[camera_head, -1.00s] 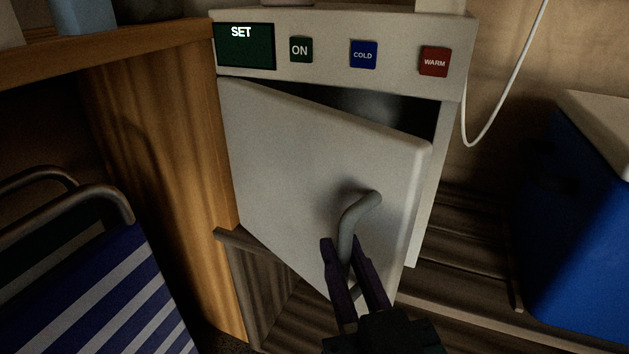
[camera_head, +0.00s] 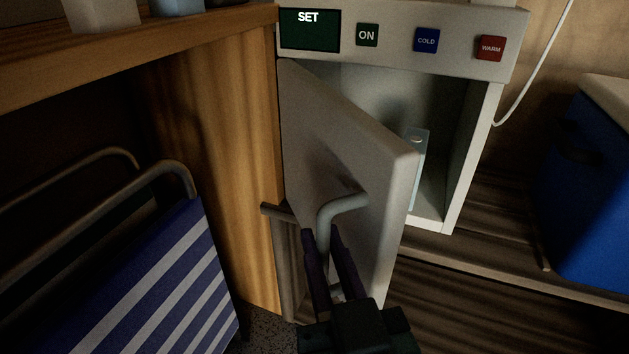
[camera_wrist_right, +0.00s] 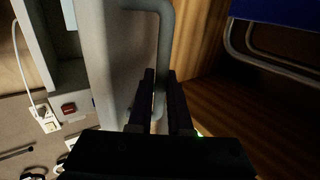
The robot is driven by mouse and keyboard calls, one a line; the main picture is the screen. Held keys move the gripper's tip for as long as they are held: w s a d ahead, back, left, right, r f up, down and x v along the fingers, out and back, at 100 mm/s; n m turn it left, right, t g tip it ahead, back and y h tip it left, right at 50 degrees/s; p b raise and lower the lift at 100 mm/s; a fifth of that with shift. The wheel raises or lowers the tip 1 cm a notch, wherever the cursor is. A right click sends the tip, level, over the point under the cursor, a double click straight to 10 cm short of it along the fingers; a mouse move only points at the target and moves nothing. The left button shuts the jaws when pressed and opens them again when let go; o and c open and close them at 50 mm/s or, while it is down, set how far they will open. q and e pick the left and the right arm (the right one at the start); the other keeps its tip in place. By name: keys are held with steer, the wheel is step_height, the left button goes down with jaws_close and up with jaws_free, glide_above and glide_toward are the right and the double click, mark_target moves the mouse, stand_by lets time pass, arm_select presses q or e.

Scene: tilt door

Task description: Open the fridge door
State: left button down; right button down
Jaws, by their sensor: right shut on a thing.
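The white fridge door (camera_head: 345,150) stands well open, hinged at its left, with its free edge swung out toward me. Its curved grey handle (camera_head: 343,203) is on the door's outer face. My right gripper (camera_head: 322,240) is shut on the handle, one finger on each side of it. In the right wrist view the handle (camera_wrist_right: 165,45) runs down between the fingers of my right gripper (camera_wrist_right: 160,78), beside the door (camera_wrist_right: 100,50). The fridge body (camera_head: 463,165) shows its lit inside. My left gripper is not in view.
A pale blue carton (camera_head: 417,160) stands inside the fridge. A wooden cabinet (camera_head: 225,130) is close on the left, with a blue-striped folding chair (camera_head: 165,285) before it. A blue cooler (camera_head: 590,190) stands at the right. The floor in front of the fridge is clear.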

steer(key=shift+f, duration=0.1)
steer(key=c, duration=1.2)
jaws_free()
steer(key=shift+o, duration=0.4)
steer(key=shift+w, duration=0.15)
steer(key=shift+s+d+p, duration=0.15)
steer(key=shift+s+p, duration=0.15)
steer(key=shift+s, duration=0.25)
steer(key=s+d+p, duration=0.1)
steer(key=s+p, duration=0.1)
steer(key=s, duration=0.6)
steer(key=shift+s, duration=0.4)
